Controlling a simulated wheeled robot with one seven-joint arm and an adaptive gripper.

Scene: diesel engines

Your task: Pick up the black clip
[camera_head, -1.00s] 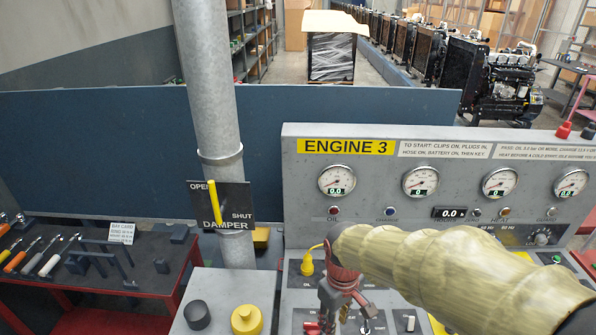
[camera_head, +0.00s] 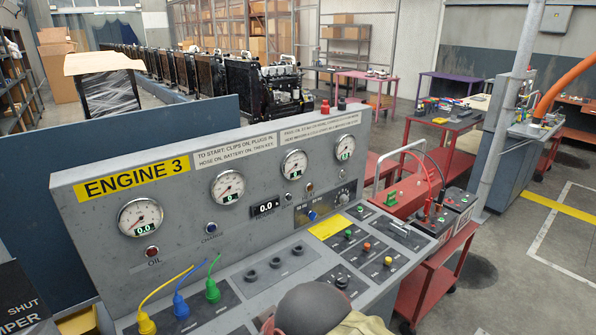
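A small black piece on a thin black cable, which looks like the black clip (camera_head: 438,208), shows by the battery (camera_head: 457,203) on the red cart to the right. It is too small to tell whether it grips anything. A red cable (camera_head: 425,163) arcs down beside it. A small black knob-like piece (camera_head: 341,104) also stands on the top edge of the engine panel, beside a red one. My arm's grey and beige part shows at the bottom edge. My gripper's fingers are out of the picture, and the arm is well to the left of the cart.
The grey ENGINE 3 panel (camera_head: 170,190) with gauges and a sloped switch desk stands between my arm and the red cart (camera_head: 435,275). Yellow, blue and green plugs (camera_head: 212,291) sit at the desk's left. A grey pipe (camera_head: 505,120) rises behind the cart. Open floor (camera_head: 520,270) lies at right.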

